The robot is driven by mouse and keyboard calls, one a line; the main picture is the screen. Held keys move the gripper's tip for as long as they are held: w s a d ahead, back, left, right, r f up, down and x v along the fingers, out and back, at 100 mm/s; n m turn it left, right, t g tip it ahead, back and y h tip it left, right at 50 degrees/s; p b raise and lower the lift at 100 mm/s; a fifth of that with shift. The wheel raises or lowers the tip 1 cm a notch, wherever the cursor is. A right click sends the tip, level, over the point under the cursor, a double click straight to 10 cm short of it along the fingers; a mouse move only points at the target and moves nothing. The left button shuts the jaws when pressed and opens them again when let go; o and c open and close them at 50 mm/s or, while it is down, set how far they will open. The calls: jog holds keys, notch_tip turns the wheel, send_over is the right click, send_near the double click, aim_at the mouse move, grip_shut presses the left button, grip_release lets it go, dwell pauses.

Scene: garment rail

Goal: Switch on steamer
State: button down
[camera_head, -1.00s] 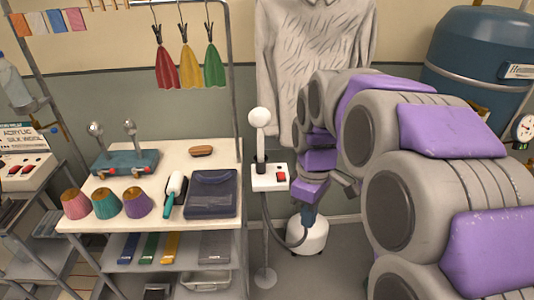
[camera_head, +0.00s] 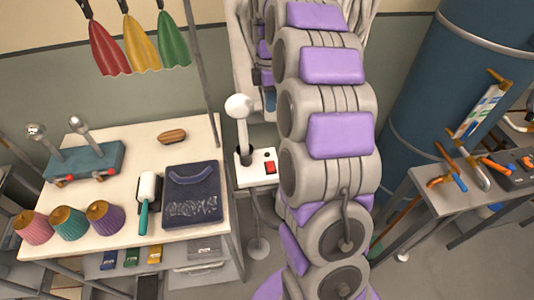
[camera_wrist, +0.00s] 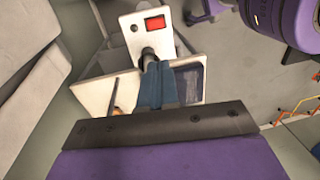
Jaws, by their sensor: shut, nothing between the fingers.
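The steamer's white control box (camera_head: 252,169) stands on a pole just right of the table, with a red switch (camera_head: 270,167) on its right side. The white-headed steamer wand (camera_head: 241,106) stands upright in the box's dark socket. My gripper (camera_head: 270,103) is shut and empty, behind and above the box, partly hidden by my arm. In the wrist view its blue fingers (camera_wrist: 158,75) point toward the box (camera_wrist: 136,31), apart from the red switch (camera_wrist: 156,22) and overlapping the dark socket area. Whether they touch anything there I cannot tell.
A table (camera_head: 105,229) at left holds a folded navy garment (camera_head: 192,194), a lint roller (camera_head: 147,198), a brush (camera_head: 172,136) and several thread cones. Coloured cloths (camera_head: 142,42) hang above. A pale garment hangs behind my arm. A tool bench (camera_head: 420,186) and blue tank (camera_head: 440,85) stand right.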

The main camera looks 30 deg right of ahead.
jog(key=b, duration=0.5)
send_near(271, 169)
jog(key=f, duration=0.3)
jog(key=s+f, duration=0.1)
jog(key=f, duration=0.1)
jog(key=shift+f, duration=0.95)
jog(key=shift+s+f, duration=0.1)
